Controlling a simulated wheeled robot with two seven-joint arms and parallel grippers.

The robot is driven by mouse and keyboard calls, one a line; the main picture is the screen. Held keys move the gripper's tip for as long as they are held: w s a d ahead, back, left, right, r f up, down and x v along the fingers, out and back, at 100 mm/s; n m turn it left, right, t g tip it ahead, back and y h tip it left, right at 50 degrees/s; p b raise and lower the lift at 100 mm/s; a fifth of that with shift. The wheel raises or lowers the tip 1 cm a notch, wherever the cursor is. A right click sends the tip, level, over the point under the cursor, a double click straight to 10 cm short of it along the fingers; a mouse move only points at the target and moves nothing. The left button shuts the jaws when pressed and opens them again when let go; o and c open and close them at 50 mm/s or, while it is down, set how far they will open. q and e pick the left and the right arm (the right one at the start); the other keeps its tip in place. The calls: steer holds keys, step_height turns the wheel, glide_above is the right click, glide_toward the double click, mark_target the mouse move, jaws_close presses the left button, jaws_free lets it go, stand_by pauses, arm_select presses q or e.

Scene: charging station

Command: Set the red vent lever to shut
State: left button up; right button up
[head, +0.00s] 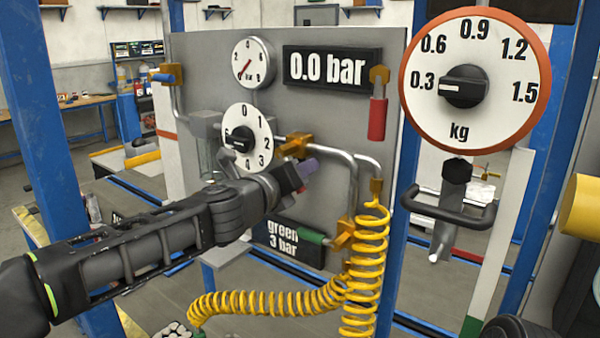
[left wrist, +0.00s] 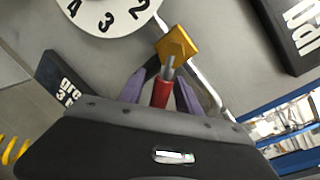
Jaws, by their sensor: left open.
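My left gripper (head: 303,172) is open in front of the panel (head: 190,50), just right of the knob dial (head: 262,150). In the left wrist view, a red lever handle (left wrist: 161,92) lies between its purple fingers (left wrist: 160,92). The handle joins a brass valve body (left wrist: 176,46) by a short metal stem. I cannot tell whether the fingers touch it. Another red handle (head: 377,119) hangs down from a brass valve at upper right. No label shows which is the vent.
The display (head: 332,67) reads 0.0 bar. A yellow coiled hose (head: 367,260) hangs below. A kg dial (head: 475,80) and black handle (head: 450,212) stand right.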

arm_select(q)
steer(key=f+v, duration=0.1)
steer(key=v, duration=0.6)
steer(key=shift+s+r+b, duration=0.2)
steer(key=shift+r+b, duration=0.25)
steer(key=shift+r, duration=0.05)
steer(key=shift+c, duration=0.2)
